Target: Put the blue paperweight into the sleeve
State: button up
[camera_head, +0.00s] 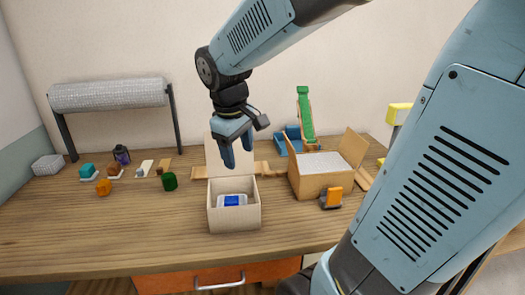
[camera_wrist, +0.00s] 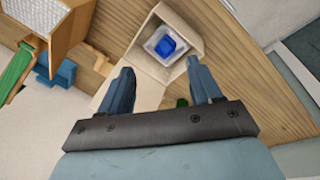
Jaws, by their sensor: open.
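The blue paperweight (camera_head: 235,200) rests in a pale, clear-looking holder (camera_head: 220,199), which seems to be the sleeve, inside an open cardboard box (camera_head: 234,219). In the wrist view the blue paperweight (camera_wrist: 165,46) sits within the pale holder (camera_wrist: 151,41), and the box (camera_wrist: 186,28) surrounds both. I cannot tell how deep the paperweight sits. My gripper (camera_head: 239,157) is open and empty, pointing down above the box. In the wrist view the gripper's fingers (camera_wrist: 158,66) are spread apart below the paperweight in the picture, touching nothing that I can see.
A larger open carton (camera_head: 308,188) with bubble-wrap-like contents stands right of the box. An orange item (camera_head: 333,195) is in front of it, and a green ramp (camera_head: 305,112) behind. A dark green block (camera_head: 169,181) lies left. The front left table is clear.

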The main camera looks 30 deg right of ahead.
jog(key=s+d+r+m+t+y, duration=0.1)
jog(key=s+r+m+t, duration=0.2)
jog(key=s, duration=0.7)
jog(key=shift+d+r+m+t+y, duration=0.2)
jog(key=shift+r+m+t+y, duration=0.25)
jog(key=shift+m, duration=0.95)
jog(key=shift+w, duration=0.1)
